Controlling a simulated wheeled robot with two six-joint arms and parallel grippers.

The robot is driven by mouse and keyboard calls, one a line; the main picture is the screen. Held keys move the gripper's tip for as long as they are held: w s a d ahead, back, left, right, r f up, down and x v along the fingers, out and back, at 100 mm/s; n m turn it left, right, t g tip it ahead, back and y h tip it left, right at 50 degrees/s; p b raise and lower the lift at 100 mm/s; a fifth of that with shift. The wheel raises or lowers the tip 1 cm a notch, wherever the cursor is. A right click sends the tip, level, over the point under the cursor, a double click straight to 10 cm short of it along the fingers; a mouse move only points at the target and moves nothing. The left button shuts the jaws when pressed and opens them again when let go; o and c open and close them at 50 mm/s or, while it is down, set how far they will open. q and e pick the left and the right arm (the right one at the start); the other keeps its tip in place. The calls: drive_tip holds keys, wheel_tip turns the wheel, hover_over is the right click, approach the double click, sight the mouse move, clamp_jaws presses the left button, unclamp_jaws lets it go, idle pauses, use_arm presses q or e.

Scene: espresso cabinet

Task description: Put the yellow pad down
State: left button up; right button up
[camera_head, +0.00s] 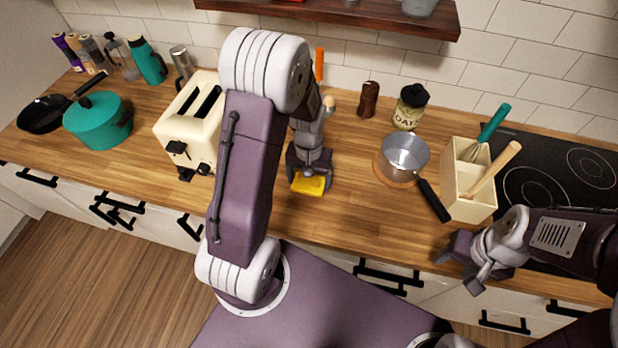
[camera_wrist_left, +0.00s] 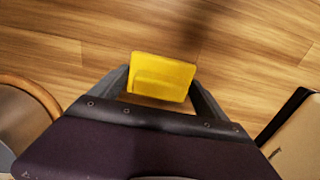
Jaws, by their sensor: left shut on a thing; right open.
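The yellow pad (camera_head: 308,184) is between the fingers of my left gripper (camera_head: 309,178), over the wooden counter between the toaster and the saucepan. In the left wrist view the yellow pad (camera_wrist_left: 162,77) sits between the two fingertips of my left gripper (camera_wrist_left: 162,85), which is shut on it. Wood grain shows beyond it; I cannot tell whether the pad touches the counter. My right gripper (camera_head: 462,262) is open and empty, in front of the counter's edge at the right.
The cream toaster (camera_head: 190,123) stands left of my left gripper. The saucepan (camera_head: 404,154) on a round trivet and the utensil box (camera_head: 467,190) stand to the right. A dark wooden shelf (camera_head: 340,14) hangs above. Bare counter (camera_head: 350,215) lies around the pad.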

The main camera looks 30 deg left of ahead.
use_arm(q)
drive_tip(key=shift+f, duration=0.15)
drive_tip(key=o, duration=1.1)
drive_tip(key=shift+o, duration=0.2)
wheel_tip(320, 180, up, 12)
drive_tip(key=r, duration=0.1)
drive_tip(key=s+d+f+m+t, duration=0.1)
drive_tip(key=s+d+f, duration=0.3)
drive_tip(key=s, duration=0.4)
drive_tip(key=shift+s+d+f+m+p, duration=0.4)
drive_tip(key=shift+d+m+p, duration=0.1)
drive_tip(key=shift+m, duration=0.3)
